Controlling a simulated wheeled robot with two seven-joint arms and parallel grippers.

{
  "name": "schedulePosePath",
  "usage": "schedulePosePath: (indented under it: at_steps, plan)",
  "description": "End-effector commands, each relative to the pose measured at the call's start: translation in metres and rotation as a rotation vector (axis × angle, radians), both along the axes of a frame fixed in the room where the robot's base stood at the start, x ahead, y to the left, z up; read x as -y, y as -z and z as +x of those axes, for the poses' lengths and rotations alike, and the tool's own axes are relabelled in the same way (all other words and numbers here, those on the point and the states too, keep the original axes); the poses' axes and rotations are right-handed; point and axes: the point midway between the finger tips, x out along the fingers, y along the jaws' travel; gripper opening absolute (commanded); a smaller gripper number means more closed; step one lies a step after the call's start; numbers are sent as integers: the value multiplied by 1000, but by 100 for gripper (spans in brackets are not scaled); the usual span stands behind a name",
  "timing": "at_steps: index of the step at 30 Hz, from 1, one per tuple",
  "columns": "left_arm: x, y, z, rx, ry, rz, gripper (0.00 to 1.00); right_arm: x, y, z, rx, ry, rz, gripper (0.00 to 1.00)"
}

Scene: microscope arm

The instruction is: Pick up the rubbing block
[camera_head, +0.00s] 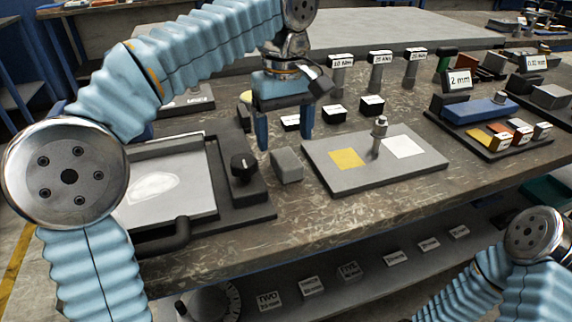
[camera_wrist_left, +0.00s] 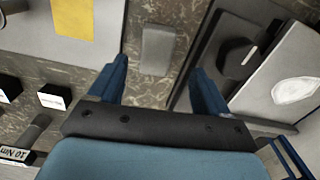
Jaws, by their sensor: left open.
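The rubbing block appears to be the small plain grey block (camera_head: 287,165) on the worktable, between the black-knobbed device and the grey plate. It also shows in the left wrist view (camera_wrist_left: 157,50), near top centre. My left gripper (camera_head: 285,142) is open and empty, its blue fingers pointing down above and just behind the block in the head view. In the left wrist view the fingers (camera_wrist_left: 160,68) are spread, with the block beyond the gap between their tips. It looks apart from both fingers. My right gripper is out of view.
The knobbed device (camera_head: 243,180) with a white sheet stands close left of the block. The grey plate (camera_head: 335,182) with yellow and white patches and an upright post (camera_head: 379,135) lies close right. Labelled small blocks (camera_head: 333,112) stand behind. A tray (camera_head: 490,145) sits far right.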

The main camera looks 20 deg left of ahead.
Motion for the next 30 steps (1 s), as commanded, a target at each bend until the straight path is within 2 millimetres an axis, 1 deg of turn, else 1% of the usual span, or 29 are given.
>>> schedulePosePath:
  at_steps: [1, 5, 7, 12, 15, 18, 23, 24, 26, 30]
  plan:
    - [-1, 9, 0, -2, -1, 1, 78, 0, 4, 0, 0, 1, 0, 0]
    - [0, 16, 0, 0, -1, 0, 78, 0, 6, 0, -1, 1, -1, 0]
    - [0, 23, 1, -1, -1, 0, 78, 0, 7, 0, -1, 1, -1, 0]
    - [1, 51, 5, -2, -1, 1, 78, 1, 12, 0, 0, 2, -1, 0]
    - [1, 62, 5, -1, -1, -1, 78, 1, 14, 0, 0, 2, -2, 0]
    - [2, 66, 5, -1, 0, -1, 78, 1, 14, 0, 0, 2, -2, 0]
    - [2, 66, 5, 0, 0, -1, 78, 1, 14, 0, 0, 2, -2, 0]
    - [2, 66, 5, 0, 0, -1, 75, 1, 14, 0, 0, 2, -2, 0]
    - [2, 66, 5, -1, 0, -1, 65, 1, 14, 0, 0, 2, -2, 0]
    - [2, 66, 5, -1, 0, -1, 44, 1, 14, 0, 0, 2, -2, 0]
